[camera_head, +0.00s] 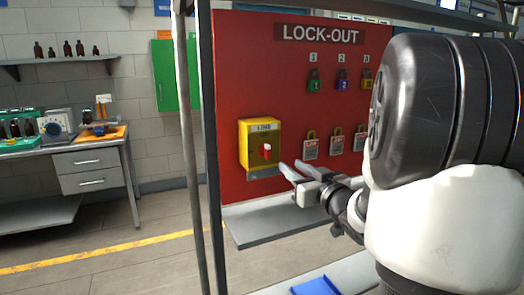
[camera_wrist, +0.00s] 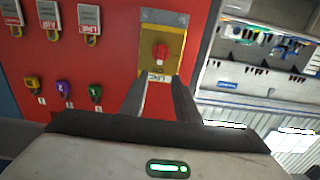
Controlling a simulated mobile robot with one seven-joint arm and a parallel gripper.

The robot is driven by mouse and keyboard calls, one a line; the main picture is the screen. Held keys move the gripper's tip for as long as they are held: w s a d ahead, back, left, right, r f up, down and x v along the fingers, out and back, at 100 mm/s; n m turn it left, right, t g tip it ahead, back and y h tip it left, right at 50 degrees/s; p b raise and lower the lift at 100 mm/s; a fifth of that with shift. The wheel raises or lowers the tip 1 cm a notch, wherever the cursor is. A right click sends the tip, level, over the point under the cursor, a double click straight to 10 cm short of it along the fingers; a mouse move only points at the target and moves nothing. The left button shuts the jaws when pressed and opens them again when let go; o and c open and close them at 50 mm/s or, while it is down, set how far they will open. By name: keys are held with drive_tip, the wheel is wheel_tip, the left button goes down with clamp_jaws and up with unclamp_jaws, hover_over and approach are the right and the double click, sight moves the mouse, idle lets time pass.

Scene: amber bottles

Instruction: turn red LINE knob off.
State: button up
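The red LINE knob (camera_head: 266,151) sits on a yellow switch box (camera_head: 246,134) on the red lock-out board, in the head view. In the wrist view, which is upside down, the knob (camera_wrist: 162,52) shows on the yellow plate (camera_wrist: 171,69), just beyond the fingertips. My gripper (camera_head: 284,170) is to the right of and slightly below the knob in the head view. Its two fingers (camera_wrist: 158,82) are spread with nothing between them, and they appear apart from the knob. The lettering by the knob is too small to read surely.
Padlocks (camera_head: 314,84) and tags (camera_head: 310,150) hang on the red board (camera_head: 240,70) right of the box. A grey shelf (camera_head: 260,228) juts out below. A metal post (camera_head: 205,150) stands at the board's left edge. A workbench (camera_head: 60,150) is farther left.

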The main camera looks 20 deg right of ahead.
sight(269, 150)
drive_tip(key=w, duration=1.4)
drive_tip(key=shift+w+a+p, duration=0.25)
drive_tip(key=shift+p, duration=0.1)
clamp_jaws()
